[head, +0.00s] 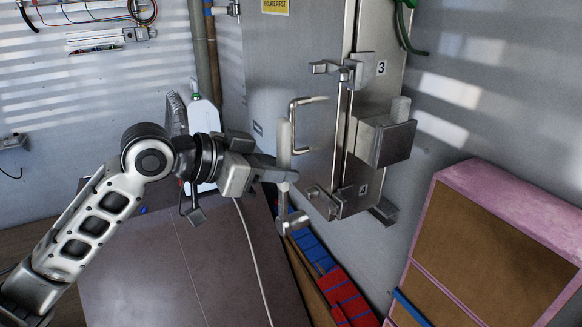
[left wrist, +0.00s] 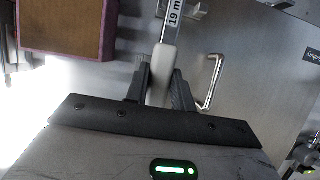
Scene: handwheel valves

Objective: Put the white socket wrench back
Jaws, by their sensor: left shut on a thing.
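The white socket wrench (head: 284,145) is upright in the head view, its pale handle at the top and a grey metal end at the bottom. My left gripper (head: 284,174) is shut on it, in front of the lower part of the metal cabinet. In the left wrist view, the fingers (left wrist: 160,88) close on the white handle (left wrist: 163,65), and a "19 mm" label shows beyond it. The place where the wrench belongs cannot be made out. My right gripper is not in view.
The grey cabinet (head: 262,80) has a bar handle (head: 293,112) beside the wrench and latches marked 3 and 4. A grey box (head: 385,140) juts from its side. A brown-panelled pink frame (head: 470,240) stands at right. Red and blue items (head: 335,285) lie below. A dark surface (head: 140,265) is mostly clear.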

